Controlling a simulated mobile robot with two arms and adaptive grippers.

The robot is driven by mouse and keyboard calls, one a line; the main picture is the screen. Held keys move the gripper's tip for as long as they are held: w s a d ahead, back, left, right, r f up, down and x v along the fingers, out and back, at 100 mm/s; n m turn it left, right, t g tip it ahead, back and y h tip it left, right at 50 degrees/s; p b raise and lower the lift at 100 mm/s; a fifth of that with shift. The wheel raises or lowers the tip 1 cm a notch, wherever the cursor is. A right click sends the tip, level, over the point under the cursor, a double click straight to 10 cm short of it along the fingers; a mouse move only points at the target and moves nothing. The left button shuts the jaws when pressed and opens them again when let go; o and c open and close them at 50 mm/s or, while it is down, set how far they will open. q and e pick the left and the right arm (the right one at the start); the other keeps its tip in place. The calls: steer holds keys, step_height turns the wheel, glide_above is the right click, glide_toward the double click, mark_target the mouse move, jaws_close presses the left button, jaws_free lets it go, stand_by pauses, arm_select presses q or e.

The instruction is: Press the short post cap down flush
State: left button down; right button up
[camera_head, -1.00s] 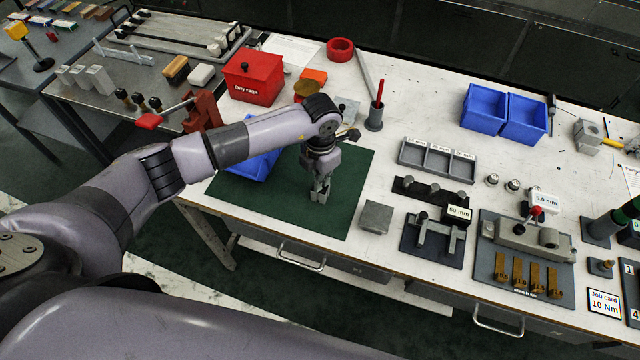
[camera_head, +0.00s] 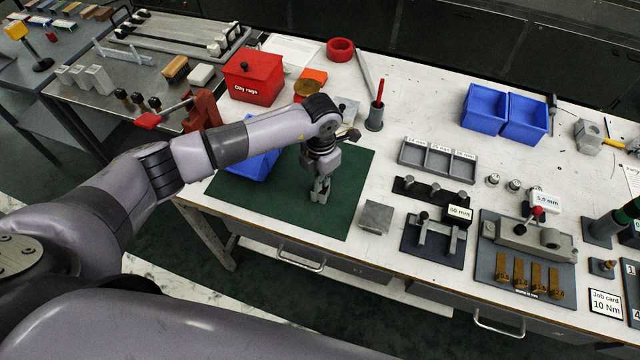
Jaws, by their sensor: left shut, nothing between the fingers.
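My left gripper (camera_head: 320,196) points down over the green mat (camera_head: 335,222), with its fingers together and empty. Its fingertips look close to the mat, but I cannot tell whether they touch it. My right gripper is not in view.
A grey block (camera_head: 376,216) sits at the mat's right edge. A blue bin (camera_head: 255,165) is partly behind my arm. A grey three-compartment tray (camera_head: 437,161) and a 60 mm fixture (camera_head: 435,238) stand right of the mat. A pen cup (camera_head: 374,120) stands behind.

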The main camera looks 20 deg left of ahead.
arm_select(q)
steer(key=shift+s+f, duration=0.1)
steer(key=shift+f, duration=0.1)
steer(key=shift+r, duration=0.15)
stand_by(0.3)
steer(key=shift+r+p, duration=1.8)
steer(key=shift+r, duration=1.15)
